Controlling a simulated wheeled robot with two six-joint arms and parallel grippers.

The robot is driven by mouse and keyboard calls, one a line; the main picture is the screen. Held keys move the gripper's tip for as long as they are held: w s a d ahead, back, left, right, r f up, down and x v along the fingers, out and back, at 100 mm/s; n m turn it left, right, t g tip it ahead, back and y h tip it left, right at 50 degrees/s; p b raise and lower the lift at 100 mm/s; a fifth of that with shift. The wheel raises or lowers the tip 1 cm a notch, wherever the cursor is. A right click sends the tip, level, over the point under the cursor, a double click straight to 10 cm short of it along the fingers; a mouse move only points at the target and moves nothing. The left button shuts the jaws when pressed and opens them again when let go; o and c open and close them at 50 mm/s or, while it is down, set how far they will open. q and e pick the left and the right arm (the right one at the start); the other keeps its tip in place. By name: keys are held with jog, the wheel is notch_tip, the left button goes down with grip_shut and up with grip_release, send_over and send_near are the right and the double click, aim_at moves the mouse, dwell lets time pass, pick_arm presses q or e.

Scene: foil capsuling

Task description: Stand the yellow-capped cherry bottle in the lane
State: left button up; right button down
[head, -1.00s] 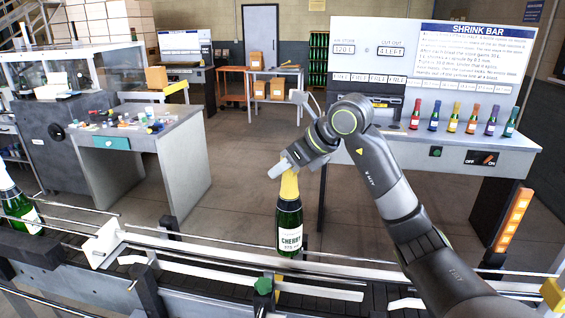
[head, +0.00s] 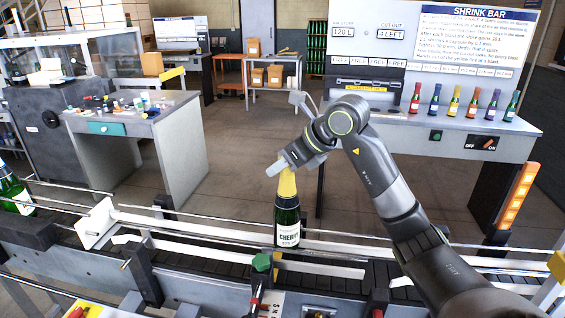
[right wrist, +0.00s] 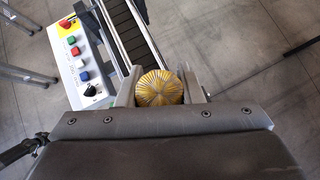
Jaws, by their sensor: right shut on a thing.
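The cherry bottle (head: 287,218) is dark green with a white label and a yellow cap (head: 287,182). It is upright over the conveyor lane (head: 205,258), behind the near rail. I cannot tell whether its base touches the belt. My right gripper (head: 283,171) is shut on the bottle's yellow-capped neck. In the right wrist view the pleated golden cap top (right wrist: 159,87) sits between the two fingers (right wrist: 160,92), with the belt (right wrist: 124,35) beyond it. My left gripper is not in view.
Another green bottle (head: 14,192) stands at the far left by the lane. A green knob (head: 261,262) is on the near rail. Several small capped bottles (head: 463,103) line the shrink bar counter (head: 440,128). A control box with buttons (right wrist: 80,62) is beside the belt.

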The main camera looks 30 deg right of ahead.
aim_at(283, 192)
jog(key=shift+f+b, duration=2.9)
jog(key=shift+f, duration=0.45)
jog(key=shift+f+b, duration=0.3)
jog(key=c, duration=0.9)
grip_release()
jog(key=shift+s, duration=0.1)
jog(key=shift+f, duration=0.1)
jog(key=b+v, duration=0.3)
jog(key=v, duration=1.4)
jog(key=shift+r+b, duration=0.25)
jog(key=shift+b, duration=0.15)
jog(key=shift+s+r, duration=0.1)
